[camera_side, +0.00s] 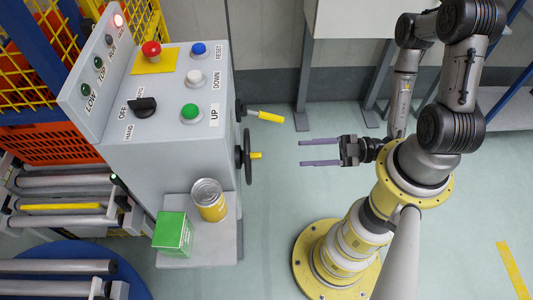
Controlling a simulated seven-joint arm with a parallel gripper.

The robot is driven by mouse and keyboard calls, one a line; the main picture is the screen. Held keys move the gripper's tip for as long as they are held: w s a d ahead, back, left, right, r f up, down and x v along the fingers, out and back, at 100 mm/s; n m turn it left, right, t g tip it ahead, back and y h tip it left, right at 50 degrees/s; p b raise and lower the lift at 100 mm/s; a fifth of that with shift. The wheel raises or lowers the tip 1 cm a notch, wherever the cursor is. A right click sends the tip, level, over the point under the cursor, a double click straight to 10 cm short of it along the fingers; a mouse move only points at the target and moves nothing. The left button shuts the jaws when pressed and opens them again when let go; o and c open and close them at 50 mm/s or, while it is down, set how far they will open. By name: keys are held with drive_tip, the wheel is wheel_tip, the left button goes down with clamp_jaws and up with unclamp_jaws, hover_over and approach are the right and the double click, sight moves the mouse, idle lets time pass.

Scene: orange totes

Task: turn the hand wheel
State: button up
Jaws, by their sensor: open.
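The hand wheel (248,157) is a dark wheel with a yellow handle, mounted on the right side of a grey control cabinet (170,160). It is seen nearly edge-on, so its spokes are hard to make out. My gripper (301,153) is to the right of the wheel, with its two long thin fingers pointing left toward it. The fingers are apart with nothing between them, and a clear gap separates their tips from the yellow handle.
A lever with a yellow grip (265,116) sticks out of the cabinet above the wheel. A tin (210,200) and a green box (173,233) stand on a low grey ledge. Buttons and a black selector knob (143,106) are on top. Rollers (60,206) lie at left.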

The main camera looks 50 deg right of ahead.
sight(253, 156)
drive_tip(key=x, duration=1.1)
idle(0.6)
drive_tip(key=shift+c, duration=0.3)
clamp_jaws()
drive_tip(key=shift+f, duration=0.1)
idle(1.0)
